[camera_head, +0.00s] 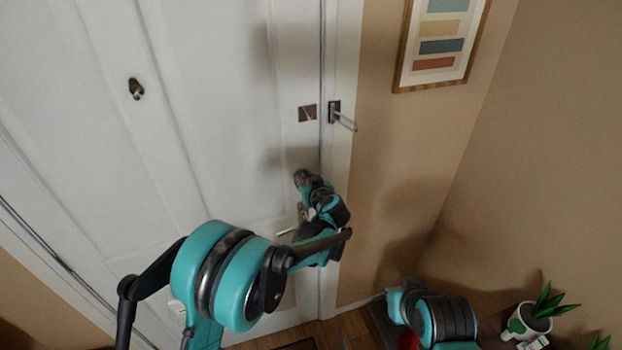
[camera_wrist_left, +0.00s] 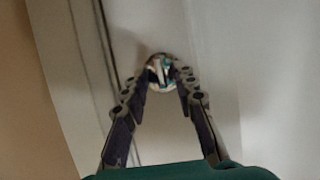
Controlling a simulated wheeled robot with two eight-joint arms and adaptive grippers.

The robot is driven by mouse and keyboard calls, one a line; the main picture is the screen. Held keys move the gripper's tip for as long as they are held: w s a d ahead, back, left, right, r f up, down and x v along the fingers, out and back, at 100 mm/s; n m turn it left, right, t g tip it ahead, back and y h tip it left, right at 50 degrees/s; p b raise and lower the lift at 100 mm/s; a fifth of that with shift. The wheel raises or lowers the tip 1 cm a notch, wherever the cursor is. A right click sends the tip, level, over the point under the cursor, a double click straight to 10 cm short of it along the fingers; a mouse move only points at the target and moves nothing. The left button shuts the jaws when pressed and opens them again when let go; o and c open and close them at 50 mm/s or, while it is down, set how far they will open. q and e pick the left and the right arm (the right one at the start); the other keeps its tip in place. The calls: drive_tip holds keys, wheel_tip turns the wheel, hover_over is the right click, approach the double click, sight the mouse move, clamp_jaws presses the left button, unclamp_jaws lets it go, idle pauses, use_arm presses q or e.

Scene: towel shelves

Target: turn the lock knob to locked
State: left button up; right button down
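The lock knob (camera_wrist_left: 160,72) shows in the left wrist view as a small round shiny piece with an upright bar across its face, on the white door (camera_wrist_left: 215,60). The fingertips of my left gripper (camera_wrist_left: 163,68) stand on either side of it, slightly apart. I cannot tell whether they press on it. In the head view my left gripper (camera_head: 302,179) is at the door's right edge, below a small square metal plate (camera_head: 307,113), and it hides the knob there. My right arm enters at the lower right of the head view.
A metal latch with a thin rod (camera_head: 337,113) sticks out from the door frame. A dark fitting (camera_head: 135,88) is on the door's left part. A framed picture (camera_head: 440,42) hangs on the right wall. A potted plant (camera_head: 530,320) stands at the lower right.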

use_arm(q)
drive_tip(key=shift+w, duration=0.1)
clamp_jaws()
drive_tip(key=shift+a+r, duration=0.1)
use_arm(e)
drive_tip(key=shift+w+a, duration=0.1)
drive_tip(key=shift+a, duration=0.2)
drive_tip(key=shift+d+f, duration=0.1)
drive_tip(key=shift+f, duration=0.05)
use_arm(q)
drive_tip(key=shift+w+d+m+y+b, duration=0.1)
drive_tip(key=shift+d+m+y+b, duration=0.2)
drive_tip(key=shift+m+y+b, duration=0.7)
drive_tip(key=shift+w+d+f+m+t+y+b, duration=0.15)
drive_tip(key=shift+m+y+b, duration=0.75)
drive_tip(key=shift+m+b, duration=0.95)
drive_tip(key=shift+s+d+f+m+t+y+b, duration=0.1)
drive_tip(key=shift+f+m+t+y+b, duration=0.15)
drive_tip(key=shift+m+y+b, duration=1.1)
drive_tip(key=shift+w+d+f+m+t+y+b, duration=0.15)
drive_tip(key=shift+m+y+b, duration=0.3)
drive_tip(key=shift+m+b, duration=1.8)
use_arm(e)
wheel_tip(320, 180, down, 12)
drive_tip(key=shift+p, duration=0.4)
use_arm(q)
drive_tip(key=shift+s+m, duration=0.1)
drive_tip(key=shift+m, duration=0.35)
